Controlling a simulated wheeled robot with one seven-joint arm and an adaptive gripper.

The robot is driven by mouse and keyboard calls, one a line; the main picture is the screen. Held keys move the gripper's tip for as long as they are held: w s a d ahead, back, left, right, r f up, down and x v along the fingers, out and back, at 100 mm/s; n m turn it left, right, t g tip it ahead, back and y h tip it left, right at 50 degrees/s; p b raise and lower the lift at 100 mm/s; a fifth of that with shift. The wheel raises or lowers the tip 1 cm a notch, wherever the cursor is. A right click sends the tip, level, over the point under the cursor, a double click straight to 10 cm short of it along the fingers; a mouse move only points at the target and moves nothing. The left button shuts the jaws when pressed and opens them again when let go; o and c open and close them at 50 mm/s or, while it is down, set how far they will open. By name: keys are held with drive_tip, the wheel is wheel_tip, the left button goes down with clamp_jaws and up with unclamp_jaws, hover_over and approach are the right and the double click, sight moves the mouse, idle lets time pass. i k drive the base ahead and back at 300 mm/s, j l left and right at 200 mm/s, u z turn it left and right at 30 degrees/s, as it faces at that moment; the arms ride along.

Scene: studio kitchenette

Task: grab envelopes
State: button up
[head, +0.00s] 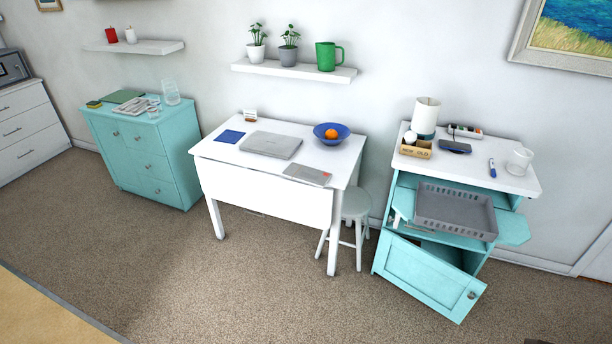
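A flat grey rectangular item (307,175) with a small orange-red mark at its right end lies at the front right edge of the white table. It may be an envelope or a small stack of them; I cannot tell at this size. Flat papers (134,106) lie on the teal dresser at the left, and I cannot tell whether envelopes are among them. My gripper is not in view.
The white table (208,151) also holds a closed laptop (270,145), a blue cloth (230,136) and a blue bowl (325,138). A stool (355,204) stands beside it. The right teal cabinet's door (430,278) hangs open. Carpet in front is clear.

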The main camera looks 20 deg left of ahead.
sight(319, 178)
drive_tip(key=u, duration=0.35)
drive_tip(key=i+l+u, duration=0.2)
drive_tip(key=i+u, duration=0.2)
drive_tip(key=i+l+u, duration=0.5)
drive_tip(key=i+l, duration=0.9)
drive_tip(key=i, duration=0.1)
